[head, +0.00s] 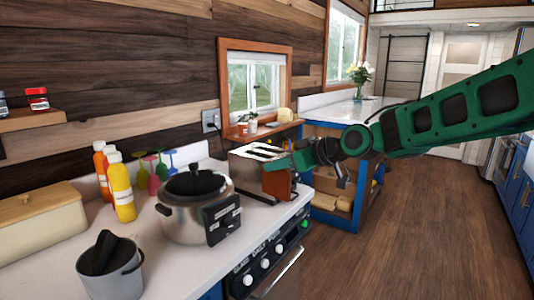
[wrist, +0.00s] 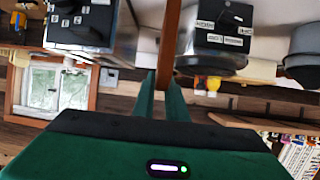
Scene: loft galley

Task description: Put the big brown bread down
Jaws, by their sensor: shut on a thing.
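The big brown bread (head: 279,183) is a flat brown slab at the near side of the toaster in the head view. In the wrist view it shows edge-on as a narrow brown strip (wrist: 168,42) running up from between the fingers. My green gripper (head: 281,164) is shut on its upper part, and the fingers also show in the wrist view (wrist: 165,92). The slab hangs upright near the counter's front edge. I cannot tell whether its lower edge touches the counter (head: 262,212).
A steel toaster (head: 246,170) stands close behind the bread. A lidded steel cooker (head: 183,218) stands to its left. Sauce bottles (head: 122,190), a grey pot (head: 111,272) and a bread box (head: 40,225) crowd the left. A blue shelf unit (head: 332,218) stands beyond the counter.

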